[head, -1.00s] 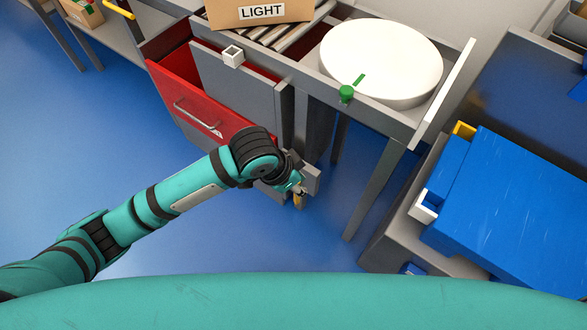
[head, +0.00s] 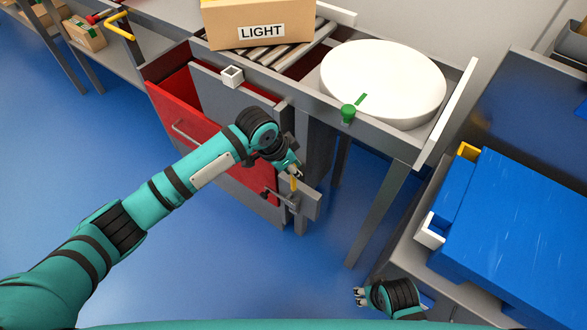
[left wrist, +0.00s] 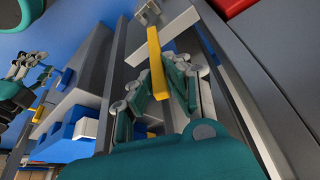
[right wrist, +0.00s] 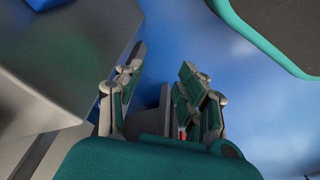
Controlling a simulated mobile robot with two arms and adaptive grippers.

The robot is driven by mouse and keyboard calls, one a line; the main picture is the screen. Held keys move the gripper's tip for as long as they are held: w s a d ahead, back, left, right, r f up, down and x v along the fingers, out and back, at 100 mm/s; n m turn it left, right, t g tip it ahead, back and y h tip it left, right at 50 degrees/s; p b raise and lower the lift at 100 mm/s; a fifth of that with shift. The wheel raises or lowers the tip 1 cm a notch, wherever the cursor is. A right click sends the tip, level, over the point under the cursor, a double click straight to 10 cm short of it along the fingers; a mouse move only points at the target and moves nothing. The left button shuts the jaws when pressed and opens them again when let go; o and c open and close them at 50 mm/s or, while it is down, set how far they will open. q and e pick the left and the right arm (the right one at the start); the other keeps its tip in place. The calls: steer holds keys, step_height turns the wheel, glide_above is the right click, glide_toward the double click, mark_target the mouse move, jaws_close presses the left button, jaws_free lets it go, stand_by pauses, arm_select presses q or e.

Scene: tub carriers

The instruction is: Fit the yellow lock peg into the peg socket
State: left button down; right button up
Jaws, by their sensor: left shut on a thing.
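The yellow lock peg (head: 293,184) is held in my left gripper (head: 293,170). In the left wrist view the peg (left wrist: 156,60) sticks out from between the closed fingers (left wrist: 160,88). A small white square holder with an open top (head: 232,76) sits on the cabinet's upper edge; it looks like the peg socket, but I cannot be sure. The peg is apart from it, down and to the right, near a grey bracket (head: 308,204) on the cabinet's lower corner. My right gripper (head: 360,297) is open and empty, low in the head view; its spread fingers (right wrist: 165,65) show in the right wrist view.
A box marked LIGHT (head: 258,25) rests on rollers. Blue tubs (head: 500,225) stand at far right. Blue floor is clear at left.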

arm_select(q)
steer(key=shift+f, duration=0.55)
arm_select(e)
steer(key=shift+s+f, duration=0.25)
steer(key=shift+f, duration=0.15)
arm_select(q)
steer(key=c, duration=1.3)
jaws_free()
arm_select(e)
steer(key=shift+w, duration=0.1)
